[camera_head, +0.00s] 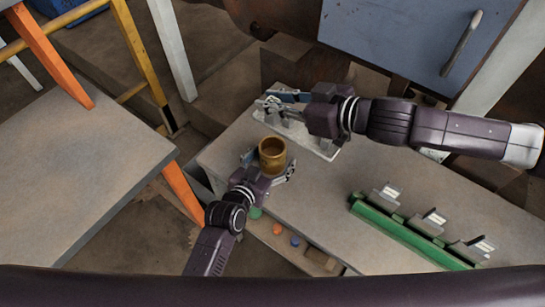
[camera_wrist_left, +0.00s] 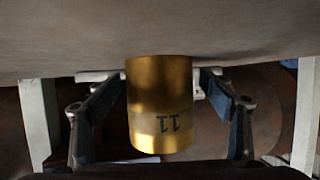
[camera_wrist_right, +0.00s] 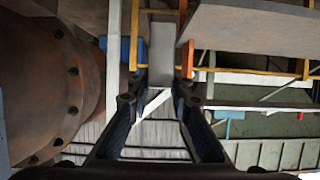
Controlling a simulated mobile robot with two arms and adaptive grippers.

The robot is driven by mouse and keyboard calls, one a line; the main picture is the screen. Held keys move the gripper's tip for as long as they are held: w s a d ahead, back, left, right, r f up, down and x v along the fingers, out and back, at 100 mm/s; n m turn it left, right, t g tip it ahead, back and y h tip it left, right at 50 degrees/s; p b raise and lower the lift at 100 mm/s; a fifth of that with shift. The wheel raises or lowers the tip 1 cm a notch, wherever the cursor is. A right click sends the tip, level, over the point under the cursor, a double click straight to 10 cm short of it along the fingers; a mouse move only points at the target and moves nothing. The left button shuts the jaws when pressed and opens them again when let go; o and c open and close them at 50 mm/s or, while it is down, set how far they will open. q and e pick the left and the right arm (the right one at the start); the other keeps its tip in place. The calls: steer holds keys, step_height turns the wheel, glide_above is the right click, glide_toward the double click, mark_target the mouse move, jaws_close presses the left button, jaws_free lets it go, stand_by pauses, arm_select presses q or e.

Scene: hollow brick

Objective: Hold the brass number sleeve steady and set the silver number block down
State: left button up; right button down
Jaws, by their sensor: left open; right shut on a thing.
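The brass number sleeve (camera_head: 272,157) stands upright near the left end of the grey table. In the left wrist view the brass sleeve (camera_wrist_left: 160,100) shows an upside-down 11 on its side. My left gripper (camera_head: 269,168) is open, with its fingers on either side of the sleeve; contact is unclear. My right gripper (camera_head: 268,103) is shut on the silver number block, beyond the sleeve near the far table edge. In the right wrist view the silver block (camera_wrist_right: 161,50) is a plain grey face between the fingertips; no number shows there. In the head view the block is hard to make out.
A pale grey fixture (camera_head: 322,150) lies under my right gripper. A green rack (camera_head: 410,232) with several silver labelled pieces stands at the right. The tabletop (camera_head: 330,195) between is clear. Small coloured discs (camera_head: 277,230) sit below the near edge. A blue cabinet (camera_head: 420,30) stands behind.

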arm_select(q)
steer(key=shift+c, duration=0.3)
steer(key=c, duration=1.6)
arm_select(e)
steer(key=shift+f, duration=6.3)
steer(key=c, duration=1.7)
jaws_free()
steer(key=v, duration=1.2)
steer(key=shift+s+f, duration=0.1)
